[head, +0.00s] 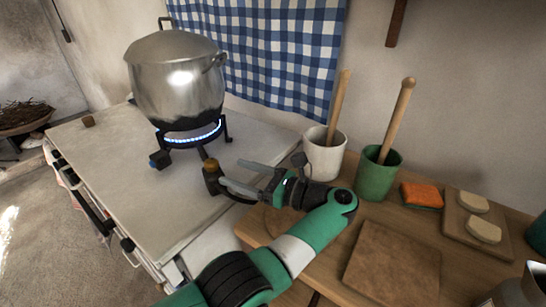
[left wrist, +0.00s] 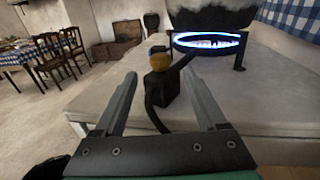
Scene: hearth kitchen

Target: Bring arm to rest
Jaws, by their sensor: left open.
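My left gripper (head: 231,173) is open and empty at the right edge of the white stove top. In the left wrist view, its two fingers (left wrist: 159,72) point at a dark valve with an orange-yellow knob (left wrist: 160,62). In the head view, this knob (head: 210,164) sits just beyond the fingertips, and I see no grip on it. A burner (head: 186,138) behind the knob is lit with a blue flame ring, which also shows in the left wrist view (left wrist: 208,40). A lidded metal pot (head: 178,85) stands upright over the flame. My right gripper is not in view.
On the wooden counter right of my arm stand a white crock (head: 325,155) and a green crock (head: 377,176), each with a wooden handle upright. An orange sponge (head: 422,195), a board with pale pieces (head: 473,235) and a brown board (head: 393,262) lie there. A checked curtain (head: 265,55) hangs behind.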

